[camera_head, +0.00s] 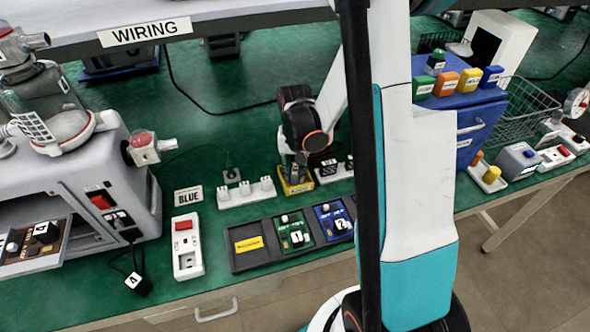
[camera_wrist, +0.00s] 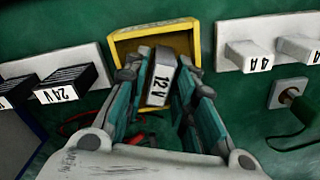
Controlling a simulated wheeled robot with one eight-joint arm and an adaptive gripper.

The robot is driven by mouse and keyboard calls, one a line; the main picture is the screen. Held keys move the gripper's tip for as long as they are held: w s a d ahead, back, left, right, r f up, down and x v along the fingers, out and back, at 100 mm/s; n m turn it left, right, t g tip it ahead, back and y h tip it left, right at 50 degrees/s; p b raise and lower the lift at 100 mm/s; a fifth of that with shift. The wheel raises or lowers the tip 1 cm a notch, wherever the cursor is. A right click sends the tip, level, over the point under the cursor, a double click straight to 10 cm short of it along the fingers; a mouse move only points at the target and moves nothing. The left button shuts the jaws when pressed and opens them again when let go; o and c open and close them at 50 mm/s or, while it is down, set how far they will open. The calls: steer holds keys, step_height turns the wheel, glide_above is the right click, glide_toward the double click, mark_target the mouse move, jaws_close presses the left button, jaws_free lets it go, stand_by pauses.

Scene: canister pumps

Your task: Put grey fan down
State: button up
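No grey fan can be made out for certain in either view. My gripper (camera_wrist: 163,70) points down at a yellow open box (camera_wrist: 125,43). Its teal fingers close in on both sides of a pale grey block marked "12 V" (camera_wrist: 161,85), which sits slightly tilted between the fingertips and seems gripped. The block's far end lies in or over the yellow box, and I cannot tell whether it rests on the bottom. In the head view my gripper (camera_head: 298,160) is low over the yellow box (camera_head: 296,185) on the green bench; the block is hidden there.
A block marked "24 V" (camera_wrist: 66,85) sits left of the box in the wrist view, and white "4 A" plugs (camera_wrist: 252,56) sit right. A dark tray (camera_head: 247,262) and a white switch strip (camera_head: 187,260) lie in front. A blue cabinet (camera_head: 478,120) stands right.

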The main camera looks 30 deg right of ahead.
mark_target(295, 169)
steer(key=shift+r, duration=0.1)
step_height(295, 169, up, 12)
steer(key=p, duration=0.4)
steer(key=shift+p, duration=0.35)
steer(key=shift+r, duration=0.1)
